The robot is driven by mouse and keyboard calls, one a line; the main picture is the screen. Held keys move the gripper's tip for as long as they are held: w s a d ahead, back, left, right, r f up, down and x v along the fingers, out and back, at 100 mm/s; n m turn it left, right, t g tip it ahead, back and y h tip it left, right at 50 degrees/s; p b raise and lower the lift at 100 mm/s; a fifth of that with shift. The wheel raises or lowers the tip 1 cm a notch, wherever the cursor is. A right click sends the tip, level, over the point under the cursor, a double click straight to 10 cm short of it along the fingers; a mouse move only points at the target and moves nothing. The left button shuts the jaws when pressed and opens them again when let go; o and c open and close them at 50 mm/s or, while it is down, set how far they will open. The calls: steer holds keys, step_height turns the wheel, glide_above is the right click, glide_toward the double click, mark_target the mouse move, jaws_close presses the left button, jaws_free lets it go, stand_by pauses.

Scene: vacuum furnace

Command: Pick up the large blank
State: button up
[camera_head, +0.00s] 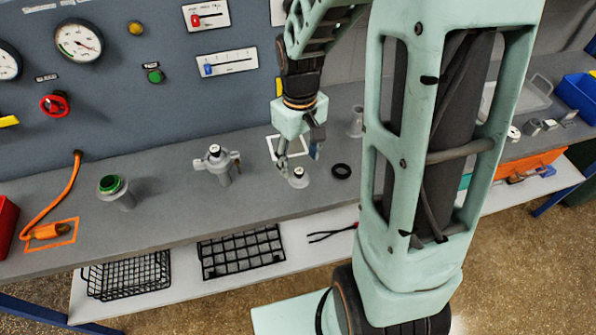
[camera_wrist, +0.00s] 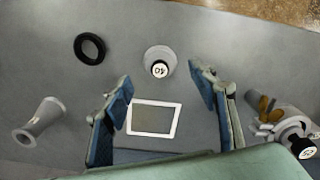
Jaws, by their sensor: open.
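A round grey blank (camera_head: 298,180) stands on the grey bench, with a dark knob and a white top on its middle. In the wrist view the blank (camera_wrist: 151,54) shows a white label that reads 40. I take it for the large blank. My gripper (camera_head: 299,160) is just above and beside it, pointing down. In the wrist view my gripper (camera_wrist: 162,84) has its fingers apart with nothing between them, and the blank lies just beyond the fingertips. An empty white square outline (camera_wrist: 131,130) is on the bench between the fingers.
A black ring (camera_head: 341,171) lies right of the blank. A grey flanged tube (camera_wrist: 40,120) stands nearby. A grey fitting with side arms (camera_head: 222,170) is to the left, and a green-topped fitting (camera_head: 117,192) farther left. The control panel (camera_head: 130,80) rises behind the bench.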

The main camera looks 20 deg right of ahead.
mark_target(299, 171)
steer(key=shift+w+f, duration=0.1)
steer(key=shift+f, duration=2.45)
steer(key=c, duration=1.3)
steer(key=shift+c, duration=0.2)
steer(key=shift+r, duration=0.1)
